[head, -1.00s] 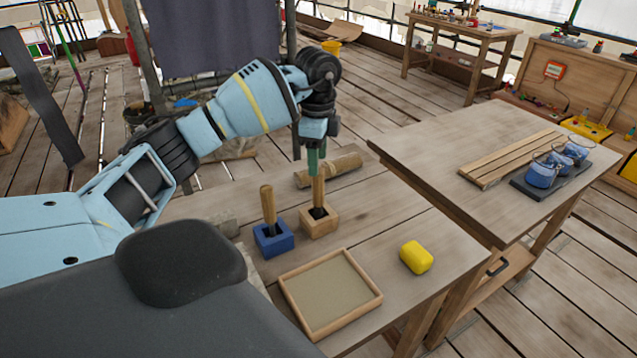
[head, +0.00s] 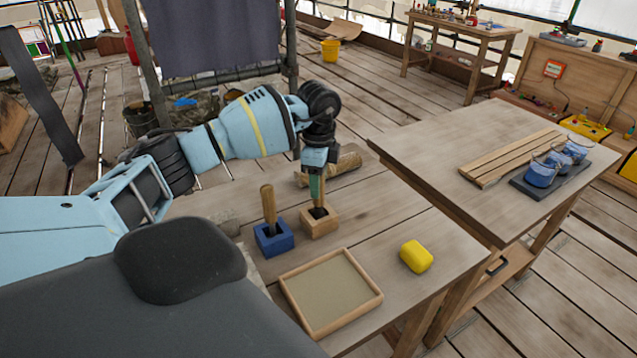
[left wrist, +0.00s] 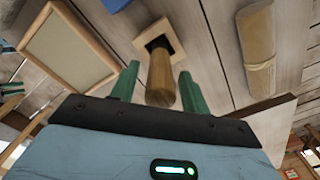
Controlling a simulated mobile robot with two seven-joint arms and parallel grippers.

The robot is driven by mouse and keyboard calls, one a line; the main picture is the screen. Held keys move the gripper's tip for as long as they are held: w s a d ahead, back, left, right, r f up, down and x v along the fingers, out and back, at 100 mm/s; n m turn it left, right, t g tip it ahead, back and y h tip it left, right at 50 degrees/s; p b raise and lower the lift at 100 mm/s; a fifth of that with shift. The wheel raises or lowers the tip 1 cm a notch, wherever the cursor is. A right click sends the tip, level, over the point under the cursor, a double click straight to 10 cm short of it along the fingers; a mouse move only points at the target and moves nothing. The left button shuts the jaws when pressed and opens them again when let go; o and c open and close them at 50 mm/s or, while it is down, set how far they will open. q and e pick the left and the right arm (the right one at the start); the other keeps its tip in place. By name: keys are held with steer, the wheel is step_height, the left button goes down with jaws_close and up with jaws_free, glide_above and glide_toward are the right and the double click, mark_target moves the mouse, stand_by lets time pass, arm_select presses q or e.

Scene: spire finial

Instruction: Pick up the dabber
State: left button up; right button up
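Two upright wooden-handled tools stand in square holders, heads hidden in the sockets; I cannot tell from looks alone which is the dabber. One handle (left wrist: 161,80) rises from a light wooden holder (head: 322,224). The other handle (head: 268,206) stands in a blue holder (head: 273,242) to its left. My left gripper (head: 316,190) points down over the tool in the wooden holder. In the left wrist view its two green fingers are apart, one on each side of that handle, with gaps visible.
A shallow wood-framed tray (head: 348,317) and a yellow block (head: 416,256) lie nearer on the same table. A rolled cylinder (head: 345,163) lies behind the holders.

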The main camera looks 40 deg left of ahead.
arm_select(q)
jaws_close()
steer(key=shift+r, duration=0.15)
